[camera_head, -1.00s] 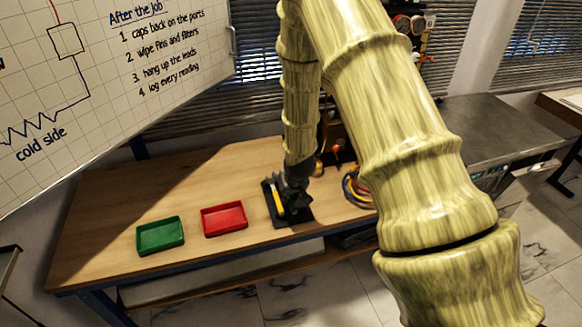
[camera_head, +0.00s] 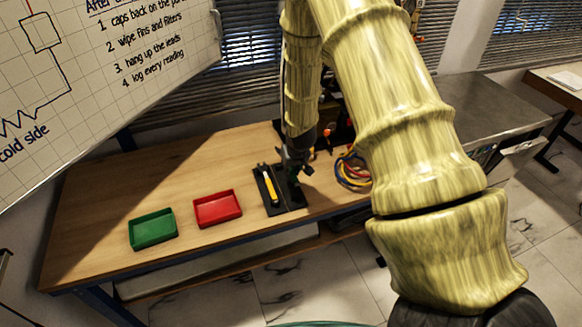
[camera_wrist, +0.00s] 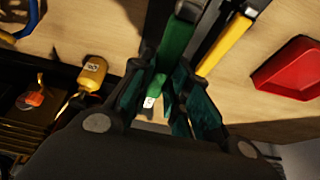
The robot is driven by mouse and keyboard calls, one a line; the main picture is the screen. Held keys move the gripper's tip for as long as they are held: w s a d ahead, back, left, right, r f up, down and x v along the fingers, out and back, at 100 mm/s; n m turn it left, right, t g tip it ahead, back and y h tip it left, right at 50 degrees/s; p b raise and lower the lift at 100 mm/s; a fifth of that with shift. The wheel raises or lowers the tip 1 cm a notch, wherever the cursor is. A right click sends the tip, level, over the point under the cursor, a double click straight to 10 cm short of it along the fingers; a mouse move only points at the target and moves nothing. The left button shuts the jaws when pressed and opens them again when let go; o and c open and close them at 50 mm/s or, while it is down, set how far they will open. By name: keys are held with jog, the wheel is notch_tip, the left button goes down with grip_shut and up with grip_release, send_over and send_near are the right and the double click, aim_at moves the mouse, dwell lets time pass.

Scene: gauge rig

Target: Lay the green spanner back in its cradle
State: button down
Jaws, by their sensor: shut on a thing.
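The green spanner (camera_wrist: 176,52) is between the fingers of my gripper (camera_wrist: 160,84) in the wrist view, running away from me towards the black cradle (camera_wrist: 207,38). My gripper is shut on it. In the head view my gripper (camera_head: 297,170) is over the right, back part of the black cradle (camera_head: 289,207) on the bench. A yellow tool (camera_head: 270,188) lies in the cradle's left side; it also shows in the wrist view (camera_wrist: 226,45), right of the green spanner. I cannot tell whether the spanner touches the cradle, as the gripper hides much of it.
A red tray (camera_head: 218,219) and a green tray (camera_head: 152,244) stand left of the cradle on the wooden bench (camera_head: 95,205). Coiled cables (camera_head: 349,174) lie to the right. A yellow bottle-like part (camera_wrist: 93,75) is left of the gripper in the wrist view.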

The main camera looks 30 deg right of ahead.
jog(key=shift+f+b, duration=1.3)
jog(key=shift+f, duration=1.15)
jog(key=shift+f+b, duration=0.3)
jog(key=shift+f, duration=0.45)
jog(key=c, duration=1.3)
grip_release()
jog(key=shift+r, duration=0.1)
jog(key=v, duration=1.1)
jog(key=shift+s+r, duration=0.1)
jog(key=shift+r, duration=0.05)
jog(key=shift+s+r, duration=0.15)
jog(key=shift+r, duration=0.05)
jog(key=shift+a, duration=0.1)
